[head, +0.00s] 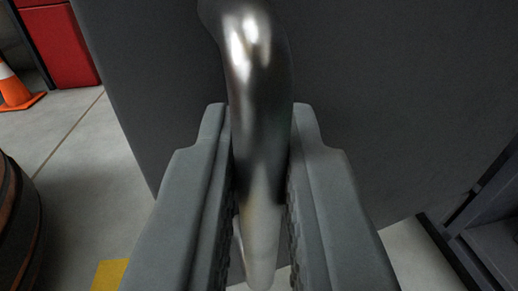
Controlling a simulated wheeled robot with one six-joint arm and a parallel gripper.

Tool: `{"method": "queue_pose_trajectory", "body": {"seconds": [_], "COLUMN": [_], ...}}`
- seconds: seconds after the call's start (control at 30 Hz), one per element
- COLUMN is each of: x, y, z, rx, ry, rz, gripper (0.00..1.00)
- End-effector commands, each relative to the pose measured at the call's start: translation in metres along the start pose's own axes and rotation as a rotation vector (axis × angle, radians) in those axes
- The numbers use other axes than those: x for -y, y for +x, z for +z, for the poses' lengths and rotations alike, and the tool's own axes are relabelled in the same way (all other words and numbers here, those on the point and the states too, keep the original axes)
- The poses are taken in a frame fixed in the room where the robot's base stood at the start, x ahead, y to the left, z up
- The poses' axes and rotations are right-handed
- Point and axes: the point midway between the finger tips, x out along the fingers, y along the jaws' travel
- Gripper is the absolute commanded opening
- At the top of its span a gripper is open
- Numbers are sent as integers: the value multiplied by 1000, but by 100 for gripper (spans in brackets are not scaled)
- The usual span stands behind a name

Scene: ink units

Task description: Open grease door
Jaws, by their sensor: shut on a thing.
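A shiny curved metal handle (247,60) stands in the centre of the view. It is on a dark grey door panel (400,90) that fills the middle and right. My gripper (261,150) is shut on the handle, with one grey finger on each side of it. The handle's lower end shows between the fingers. The fingers hide part of the panel behind them. The left and lower edges of the panel show against the floor.
An orange and white cone (14,90) and a red cabinet (62,42) stand at the upper left. A brown barrel (16,225) is at the left edge. A dark metal frame (490,225) is at the lower right. Grey floor (90,165) is open at the left.

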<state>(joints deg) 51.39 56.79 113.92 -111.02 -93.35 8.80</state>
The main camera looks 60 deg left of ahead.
Motion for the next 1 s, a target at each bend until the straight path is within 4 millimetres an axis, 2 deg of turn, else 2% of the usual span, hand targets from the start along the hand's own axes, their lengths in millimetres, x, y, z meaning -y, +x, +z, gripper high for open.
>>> {"method": "queue_pose_trajectory", "body": {"seconds": [0.5, 0.53, 0.6, 0.87, 1.0], "x": [-4, -4, -4, -3, -4], "y": [-6, -6, -6, -7, -17], "z": [0, 0, 0, 0, 0], "rx": [0, 0, 0, 0, -1], "ry": [0, 0, 0, 0, 0], "rz": [1, 1, 1, 1, 3], "gripper": [0, 16, 29, 29, 29]}}
